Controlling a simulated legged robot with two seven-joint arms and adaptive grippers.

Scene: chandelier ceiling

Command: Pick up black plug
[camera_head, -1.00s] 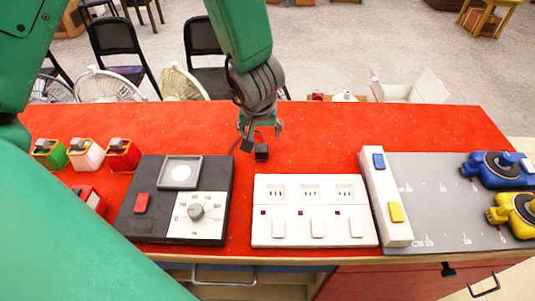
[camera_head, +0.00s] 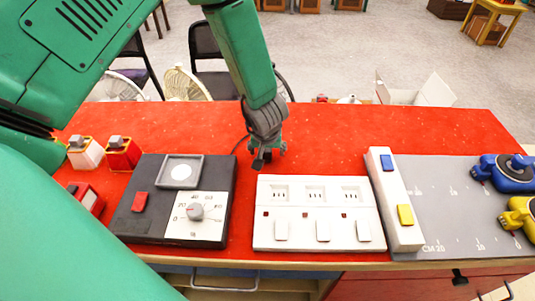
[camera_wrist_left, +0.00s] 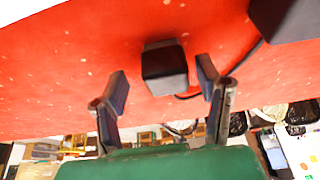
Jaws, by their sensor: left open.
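The black plug (camera_wrist_left: 165,68) lies on the red tabletop, with a thin black cable running from it. In the left wrist view it sits just past and between the two fingers of my left gripper (camera_wrist_left: 163,82), with gaps on both sides. In the head view, my left gripper (camera_head: 267,151) points down close over the tabletop, left of the white socket strip's top edge. It is open and empty. The plug (camera_head: 257,164) is mostly hidden under the fingers there. My right gripper is not in view.
A white socket panel (camera_head: 316,236) stands front centre, and a black dial box (camera_head: 150,222) stands left of it. A white bar with buttons (camera_head: 394,215) is to the right. Another black block (camera_wrist_left: 288,14) shows in the wrist view. The red table behind is clear.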

